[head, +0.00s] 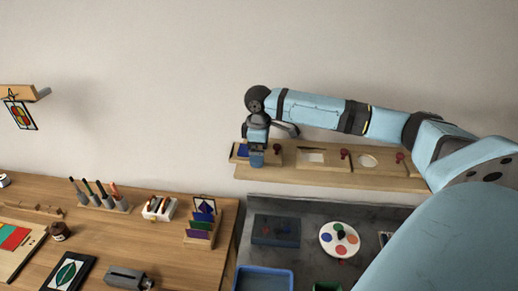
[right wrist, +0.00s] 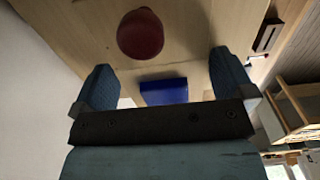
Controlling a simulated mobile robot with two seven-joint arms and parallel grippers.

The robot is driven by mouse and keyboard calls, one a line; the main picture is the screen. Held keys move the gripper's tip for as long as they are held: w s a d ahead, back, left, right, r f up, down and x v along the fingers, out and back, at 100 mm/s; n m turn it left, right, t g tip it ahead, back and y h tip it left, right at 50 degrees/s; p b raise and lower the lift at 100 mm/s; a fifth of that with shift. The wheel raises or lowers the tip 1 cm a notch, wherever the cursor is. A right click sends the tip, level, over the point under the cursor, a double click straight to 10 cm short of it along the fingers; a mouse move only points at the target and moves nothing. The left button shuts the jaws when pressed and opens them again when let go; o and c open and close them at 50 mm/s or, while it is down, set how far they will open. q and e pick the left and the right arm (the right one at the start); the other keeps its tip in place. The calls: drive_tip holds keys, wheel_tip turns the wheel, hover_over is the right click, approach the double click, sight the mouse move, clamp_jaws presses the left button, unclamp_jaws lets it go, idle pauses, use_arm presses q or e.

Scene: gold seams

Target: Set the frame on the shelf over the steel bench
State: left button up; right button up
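The shelf (head: 310,178) is a wooden ledge on the wall over the steel bench (head: 345,206). Wooden panels with red knobs (head: 344,154) and pale cutout shapes lean on it. My right gripper (head: 257,160) is at the shelf's left end, by a blue patch (head: 242,150). In the right wrist view the fingers (right wrist: 165,85) are apart, with a blue block-like patch (right wrist: 165,91) showing between them and a red knob (right wrist: 140,34) beyond; I see nothing gripped. A black-framed green leaf picture (head: 68,272) lies on the wooden table; I cannot tell which frame is meant.
The steel bench holds a dark box (head: 275,230), a paint palette (head: 340,239) and a blue tray (head: 264,270). The wooden table (head: 150,245) carries a tool rack (head: 100,197), colour cards (head: 202,222) and a grey device (head: 128,277). A small shelf with a hanging picture (head: 20,115) is at far left.

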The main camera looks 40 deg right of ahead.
drive_tip(key=shift+r, duration=0.25)
use_arm(q)
drive_tip(key=shift+d+f+m+b, duration=0.15)
drive_tip(key=shift+f+m+b, duration=0.15)
drive_tip(key=shift+f+b, duration=0.6)
use_arm(e)
wheel_tip(320, 180, up, 12)
use_arm(q)
drive_tip(key=shift+w+r, duration=0.2)
drive_tip(key=shift+r, duration=0.2)
use_arm(e)
drive_tip(key=shift+f, duration=0.1)
